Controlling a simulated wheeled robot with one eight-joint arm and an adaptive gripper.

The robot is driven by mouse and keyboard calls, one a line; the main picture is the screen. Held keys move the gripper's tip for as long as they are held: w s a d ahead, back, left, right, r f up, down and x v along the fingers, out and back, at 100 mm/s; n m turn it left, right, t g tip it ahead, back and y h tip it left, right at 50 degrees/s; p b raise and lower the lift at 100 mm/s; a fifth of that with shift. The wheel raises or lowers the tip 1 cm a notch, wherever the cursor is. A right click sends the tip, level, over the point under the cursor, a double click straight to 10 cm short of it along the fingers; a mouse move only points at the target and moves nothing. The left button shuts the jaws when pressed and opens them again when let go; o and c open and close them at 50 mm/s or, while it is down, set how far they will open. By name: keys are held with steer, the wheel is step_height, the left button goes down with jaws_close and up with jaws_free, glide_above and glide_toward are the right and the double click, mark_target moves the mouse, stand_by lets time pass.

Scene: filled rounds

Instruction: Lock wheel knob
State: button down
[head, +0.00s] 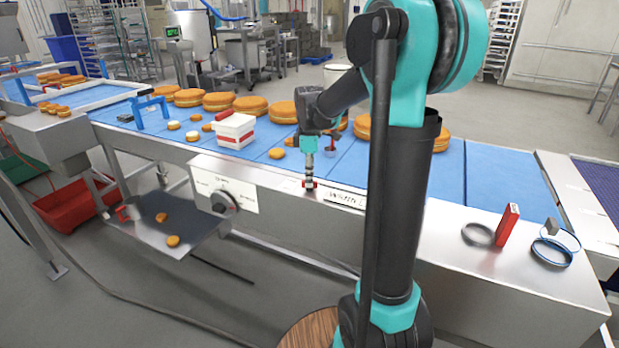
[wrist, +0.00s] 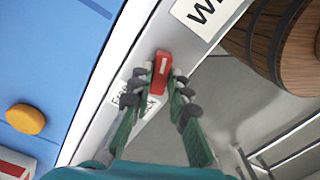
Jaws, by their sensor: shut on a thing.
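The wheel knob (head: 222,203) is a dark round knob on a white plate (head: 240,190) on the front face of the conveyor. It is not seen in the wrist view. My gripper (head: 309,184) points down over the steel front ledge, to the right of the knob. In the wrist view my gripper (wrist: 180,100) has its fingers shut on a small red block (wrist: 161,72) with a pale stripe. The block shows as a small red spot at the fingertips in the head view. Whether it touches the ledge, I cannot tell.
Orange rounds (head: 253,105) lie on the blue belt (head: 345,160). A white and red box (head: 235,131) stands behind the knob. A red upright box (head: 507,226) and dark rings (head: 478,235) are on the right steel top. A grey tray (head: 165,228) hangs at front left.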

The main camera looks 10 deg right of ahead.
steer(key=m, duration=0.4)
steer(key=shift+m, duration=0.3)
steer(key=c, duration=1.4)
jaws_free()
steer(key=shift+c, duration=0.2)
steer(key=shift+r, duration=0.1)
step_height(320, 180, up, 12)
